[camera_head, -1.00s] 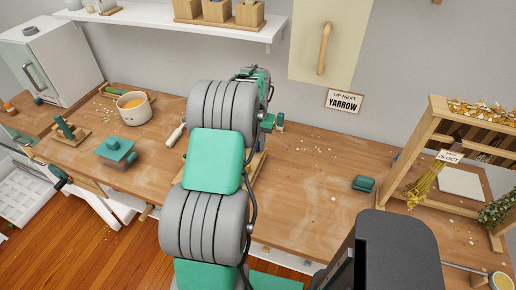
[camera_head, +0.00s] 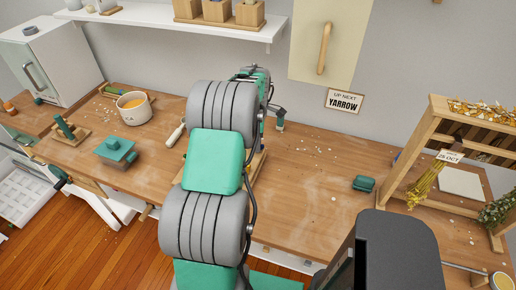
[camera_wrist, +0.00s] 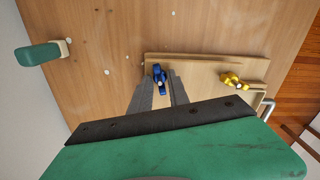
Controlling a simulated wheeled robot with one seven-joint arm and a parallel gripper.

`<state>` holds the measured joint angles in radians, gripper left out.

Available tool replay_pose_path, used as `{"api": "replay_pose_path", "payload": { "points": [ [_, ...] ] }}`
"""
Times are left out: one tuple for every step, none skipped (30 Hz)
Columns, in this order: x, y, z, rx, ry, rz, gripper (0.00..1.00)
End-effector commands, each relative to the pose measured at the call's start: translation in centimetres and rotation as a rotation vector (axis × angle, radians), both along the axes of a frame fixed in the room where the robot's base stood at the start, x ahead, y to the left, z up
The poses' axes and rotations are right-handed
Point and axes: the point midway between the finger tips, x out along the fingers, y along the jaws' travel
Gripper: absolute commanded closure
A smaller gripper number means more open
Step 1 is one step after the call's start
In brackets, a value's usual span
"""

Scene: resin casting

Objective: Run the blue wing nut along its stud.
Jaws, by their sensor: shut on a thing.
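The blue wing nut (camera_wrist: 159,78) is in the wrist view, on a flat wooden block or press board (camera_wrist: 205,67). A small pale stud end shows at its middle; the rest of the stud is hidden. My gripper (camera_wrist: 161,80) has its two grey fingers on either side of the wing nut, shut on it. A yellow wing nut (camera_wrist: 231,80) sits farther right on the same board, apart from my gripper. In the head view my arm hides the blue wing nut and the fingers.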

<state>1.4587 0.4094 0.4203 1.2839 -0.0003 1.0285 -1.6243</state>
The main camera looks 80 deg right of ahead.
Motion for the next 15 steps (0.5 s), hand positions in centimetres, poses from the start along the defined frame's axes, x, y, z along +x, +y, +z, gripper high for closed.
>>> {"api": "replay_pose_path", "payload": {
  "points": [
    [-0.04,-0.02,-0.02,0.0,0.0,0.139,1.0],
    [-0.04,-0.02,-0.01,0.0,0.0,0.237,1.0],
    [-0.04,-0.02,0.0,0.0,0.0,0.367,1.0],
    [-0.04,-0.02,0.0,0.0,0.0,0.463,1.0],
    [-0.04,-0.02,0.01,0.0,0.001,0.558,1.0],
    [-0.04,-0.03,0.02,-0.001,0.001,0.683,1.0],
    [-0.04,-0.03,0.02,-0.001,0.001,0.775,1.0],
    [-0.04,-0.03,0.03,-0.001,0.001,0.865,1.0],
    [-0.04,-0.03,0.04,-0.001,0.001,0.985,1.0],
    [-0.03,-0.04,0.04,-0.001,0.001,1.072,1.0],
    [-0.04,-0.03,0.04,-0.001,0.001,1.054,0.76],
    [-0.03,-0.04,0.04,-0.001,0.001,1.05,0.73],
    [-0.03,-0.04,0.04,-0.001,0.001,1.049,0.7],
    [-0.04,-0.03,0.04,-0.001,0.001,1.048,0.68],
    [-0.04,-0.03,0.05,-0.001,0.001,1.048,0.65]
  ]
}}
